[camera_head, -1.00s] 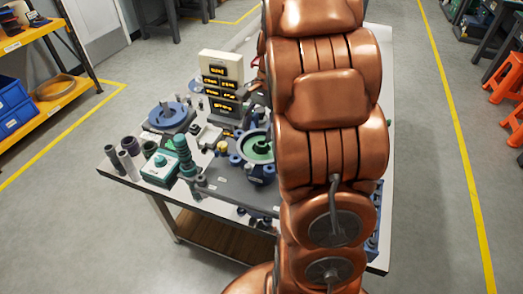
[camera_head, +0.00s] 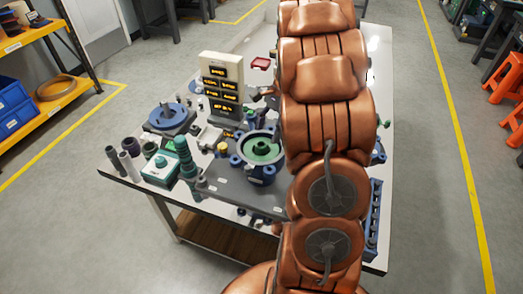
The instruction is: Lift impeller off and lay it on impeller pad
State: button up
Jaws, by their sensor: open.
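A green round part with a raised middle, which looks like the impeller (camera_head: 262,148), sits inside a round blue-grey housing (camera_head: 259,173) on a grey plate on the workbench. My copper arm stands just right of the housing and runs up past it. I cannot make out which surface is the impeller pad; part of the bench is behind my arm.
A display stand (camera_head: 222,82) with lit labels stands behind the housing. A teal box (camera_head: 160,168), several grey cylinders and a blue round fixture (camera_head: 172,117) crowd the bench's left. A small red piece (camera_head: 262,63) lies farther back. A blue rack (camera_head: 372,225) is at the right edge.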

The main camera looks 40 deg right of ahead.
aim_at(262, 142)
jog(key=shift+a+p+x, duration=0.25)
jog(key=shift+p+x, duration=0.4)
jog(key=shift+x, duration=1.55)
jog(key=shift+r, duration=0.1)
grip_shut()
jog(key=shift+w, duration=0.1)
